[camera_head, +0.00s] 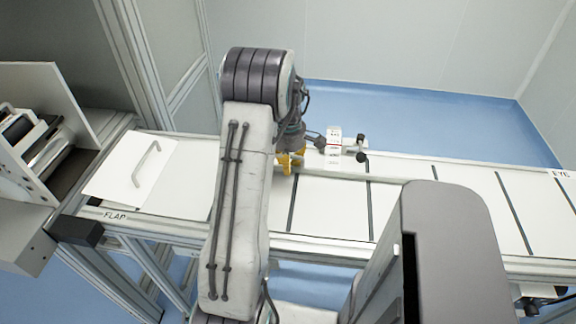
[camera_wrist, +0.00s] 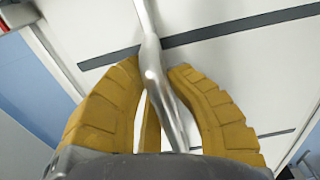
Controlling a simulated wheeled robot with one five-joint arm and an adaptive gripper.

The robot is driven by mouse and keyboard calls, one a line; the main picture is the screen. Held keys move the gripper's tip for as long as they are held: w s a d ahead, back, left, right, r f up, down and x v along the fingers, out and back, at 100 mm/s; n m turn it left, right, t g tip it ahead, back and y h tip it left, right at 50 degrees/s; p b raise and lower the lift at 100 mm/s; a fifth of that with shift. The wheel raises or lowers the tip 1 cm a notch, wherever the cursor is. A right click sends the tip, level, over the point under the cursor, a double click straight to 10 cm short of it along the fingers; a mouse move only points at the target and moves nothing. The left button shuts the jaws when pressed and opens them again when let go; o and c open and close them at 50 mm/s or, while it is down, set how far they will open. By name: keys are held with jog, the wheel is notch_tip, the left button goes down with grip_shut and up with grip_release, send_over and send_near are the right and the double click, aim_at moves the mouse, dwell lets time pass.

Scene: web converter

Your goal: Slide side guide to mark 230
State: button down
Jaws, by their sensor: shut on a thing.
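My gripper (camera_head: 288,164) has yellow fingers and is at the back edge of the white conveyor table, left of centre in the head view. In the wrist view my gripper (camera_wrist: 157,70) is shut around a slim silver metal bar, which I take to be part of the side guide (camera_wrist: 154,58). In the head view my arm and fingers hide most of this spot. A small white plate with red and dark marks (camera_head: 334,150) stands just right of the gripper. Its print is too small to read, so mark 230 cannot be made out.
Black knobs (camera_head: 361,155) on a short metal bracket sit right of the marked plate. Dark strips (camera_head: 369,200) cross the white table (camera_head: 330,207). A flap with a handle (camera_head: 147,165) lies at the left, beside a machine housing (camera_head: 45,125). Blue floor shows behind.

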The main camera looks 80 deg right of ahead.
jog(key=shift+w+d+p, duration=0.15)
jog(key=shift+d+p, duration=1.15)
jog(key=shift+d, duration=0.85)
jog(key=c, duration=1.3)
grip_release()
jog(key=shift+o, duration=0.2)
notch_tip(320, 180, up, 12)
